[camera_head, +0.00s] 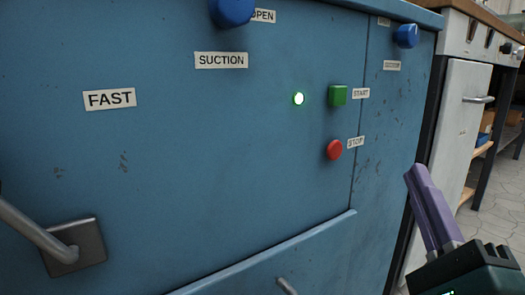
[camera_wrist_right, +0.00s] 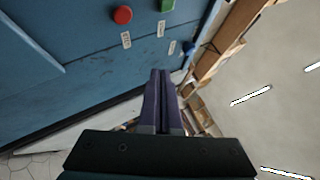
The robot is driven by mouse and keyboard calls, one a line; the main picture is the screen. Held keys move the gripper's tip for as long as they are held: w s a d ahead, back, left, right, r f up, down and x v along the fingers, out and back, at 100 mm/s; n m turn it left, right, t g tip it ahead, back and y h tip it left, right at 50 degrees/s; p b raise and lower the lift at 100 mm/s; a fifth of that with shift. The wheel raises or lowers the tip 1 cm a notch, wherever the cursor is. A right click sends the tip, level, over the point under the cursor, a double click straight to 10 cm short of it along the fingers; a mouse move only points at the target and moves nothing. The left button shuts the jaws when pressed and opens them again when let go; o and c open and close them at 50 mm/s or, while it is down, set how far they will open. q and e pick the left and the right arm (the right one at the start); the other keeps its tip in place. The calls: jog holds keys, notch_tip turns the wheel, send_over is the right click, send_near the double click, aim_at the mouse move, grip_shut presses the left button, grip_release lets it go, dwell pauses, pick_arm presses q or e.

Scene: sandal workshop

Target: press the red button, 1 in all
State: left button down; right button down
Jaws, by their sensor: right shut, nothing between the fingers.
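The round red button (camera_head: 334,149) sits on the blue machine panel (camera_head: 240,170), beside a STOP label (camera_head: 356,142). It also shows in the right wrist view (camera_wrist_right: 122,15), near the top edge. The square green button (camera_head: 337,95) with the START label is just above it. My right gripper (camera_head: 418,172), with purple fingers, is shut and empty. It is to the right of and lower than the red button in the head view, apart from it. My left gripper is not in view.
Blue knobs (camera_head: 232,10) (camera_head: 407,36) sit along the panel's top. A metal handle (camera_head: 40,235) stands out at lower left, and a ledge (camera_head: 270,252) crosses below the buttons. A white cabinet (camera_head: 462,130) and shelves stand to the right.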

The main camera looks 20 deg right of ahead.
aim_at(333, 150)
jog(key=w+a+b, duration=0.2)
jog(key=w+b, duration=0.1)
jog(key=w, duration=0.5)
jog(key=shift+w+a, duration=0.15)
jog(key=shift+w, duration=0.15)
dwell(0.7)
dwell(0.9)
jog(key=shift+w, duration=0.1)
jog(key=shift+w+a, duration=0.15)
jog(key=shift+w, duration=0.15)
dwell(0.5)
